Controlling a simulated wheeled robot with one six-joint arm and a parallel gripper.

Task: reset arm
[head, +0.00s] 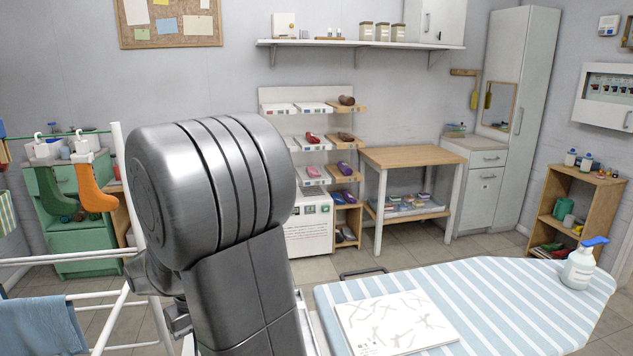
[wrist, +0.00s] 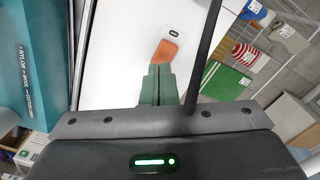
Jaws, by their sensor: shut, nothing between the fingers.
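My arm (head: 215,200) stands large in the foreground of the head view, bent at a thick grey joint. My gripper is hidden there. In the wrist view my gripper (wrist: 158,84) is shut and empty, its greenish fingers together. Its tips point at a white panel (wrist: 125,45), just short of an orange-brown patch (wrist: 165,52) below a small white tag. I cannot tell whether the tips touch the panel.
An ironing board (head: 490,290) with a white book (head: 395,322) and a spray bottle (head: 580,265) lies at right. A white drying rack (head: 125,290) stands left. A teal box (wrist: 25,60) and a dark bar (wrist: 207,50) flank the gripper.

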